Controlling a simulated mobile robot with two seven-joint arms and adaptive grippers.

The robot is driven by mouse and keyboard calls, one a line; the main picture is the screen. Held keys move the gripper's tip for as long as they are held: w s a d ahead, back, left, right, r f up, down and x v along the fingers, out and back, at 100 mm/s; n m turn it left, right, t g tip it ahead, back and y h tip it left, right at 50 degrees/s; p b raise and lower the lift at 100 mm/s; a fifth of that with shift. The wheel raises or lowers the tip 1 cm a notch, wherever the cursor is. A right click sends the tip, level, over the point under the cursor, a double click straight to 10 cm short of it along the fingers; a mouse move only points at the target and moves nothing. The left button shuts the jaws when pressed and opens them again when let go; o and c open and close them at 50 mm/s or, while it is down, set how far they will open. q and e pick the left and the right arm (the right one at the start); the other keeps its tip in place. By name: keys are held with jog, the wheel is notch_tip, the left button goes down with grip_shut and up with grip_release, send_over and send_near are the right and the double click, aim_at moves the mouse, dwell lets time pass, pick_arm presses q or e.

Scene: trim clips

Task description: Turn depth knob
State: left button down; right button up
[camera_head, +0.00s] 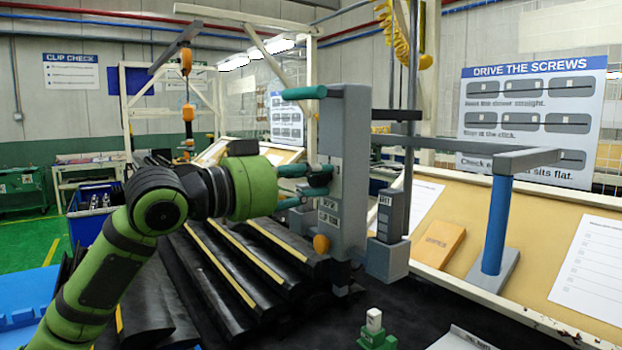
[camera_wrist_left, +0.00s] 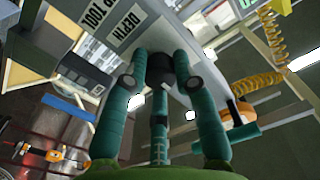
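A grey upright clip tool (camera_head: 352,150) with a teal handle stands right of centre in the head view. Its face, marked DEPTH, fills the top of the left wrist view (camera_wrist_left: 180,22). A dark depth knob (camera_wrist_left: 160,68) sticks out by the DEPTH label; it also shows in the head view (camera_head: 321,175). My left gripper (camera_wrist_left: 161,75) has its teal fingers on either side of the knob and appears closed on it. In the head view the left gripper (camera_head: 305,186) meets the tool's left side. My right gripper is in neither view.
An orange knob (camera_head: 321,243) sits lower on the tool. Black trim pieces with yellow strips (camera_head: 235,265) lie below my left arm. A blue post (camera_head: 496,225) with a grey arm stands at right. A green-and-white clip block (camera_head: 375,328) is in front.

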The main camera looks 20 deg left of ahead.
pick_arm(q)
jog(key=shift+n, duration=0.4)
jog(key=n+p, duration=0.4)
jog(key=n, duration=0.1)
jog(key=n+p, duration=0.3)
jog(key=n, duration=0.3)
dwell(0.5)
jog(key=c, duration=1)
grip_release()
jog(key=shift+d, duration=0.1)
jog(key=shift+s+a, duration=0.2)
jog(key=shift+a, duration=0.1)
jog(key=v, duration=1.1)
jog(key=shift+s, duration=0.2)
